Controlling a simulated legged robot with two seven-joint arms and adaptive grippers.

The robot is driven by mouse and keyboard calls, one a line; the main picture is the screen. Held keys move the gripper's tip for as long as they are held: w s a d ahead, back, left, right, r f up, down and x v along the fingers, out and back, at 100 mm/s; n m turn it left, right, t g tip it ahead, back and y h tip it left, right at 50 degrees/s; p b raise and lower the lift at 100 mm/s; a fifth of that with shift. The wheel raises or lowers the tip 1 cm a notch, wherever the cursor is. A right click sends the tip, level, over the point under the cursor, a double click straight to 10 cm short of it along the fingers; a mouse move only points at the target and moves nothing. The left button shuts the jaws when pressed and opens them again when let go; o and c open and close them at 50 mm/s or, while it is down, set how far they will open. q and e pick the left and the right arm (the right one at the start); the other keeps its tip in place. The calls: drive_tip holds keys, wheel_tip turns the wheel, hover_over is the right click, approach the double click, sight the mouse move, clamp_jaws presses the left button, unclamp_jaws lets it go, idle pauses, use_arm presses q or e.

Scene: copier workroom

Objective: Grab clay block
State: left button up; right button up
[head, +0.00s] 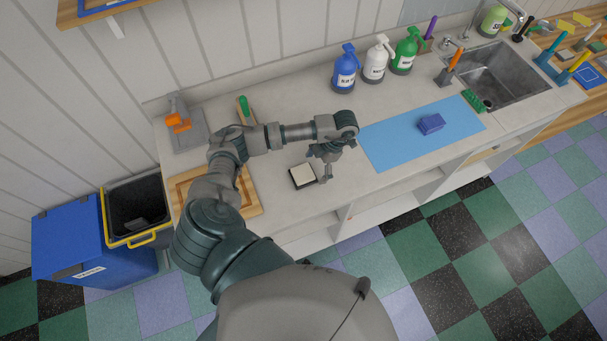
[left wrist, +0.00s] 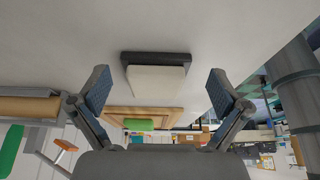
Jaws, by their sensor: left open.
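A small block with a cream top and a dark base (head: 303,176), which looks like the clay block, lies on the counter near its front edge. It also shows in the left wrist view (left wrist: 157,80), centred between and beyond my fingers. My left gripper (head: 326,166) is just right of the block in the head view, low over the counter. Its two fingers are spread, with nothing held between them. A blue block (head: 431,123) sits on a light blue mat (head: 385,147) farther right. My right gripper is not in view.
A wooden board (head: 247,205) lies left of the block, partly behind my arm. Blue, white (head: 376,60) and green spray bottles stand at the back near the sink (head: 495,75). An open bin (head: 138,208) stands left of the counter. Counter around the block is mostly clear.

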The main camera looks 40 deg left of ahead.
use_arm(q)
drive_tip(key=shift+s+a+f, duration=0.15)
drive_tip(key=shift+s+f, duration=0.05)
drive_tip(key=shift+f, duration=0.35)
drive_tip(key=shift+a, duration=0.2)
drive_tip(key=shift+a+f, duration=0.15)
drive_tip(key=shift+a, duration=0.15)
drive_tip(key=c, duration=1.1)
drive_tip(key=shift+d, duration=0.3)
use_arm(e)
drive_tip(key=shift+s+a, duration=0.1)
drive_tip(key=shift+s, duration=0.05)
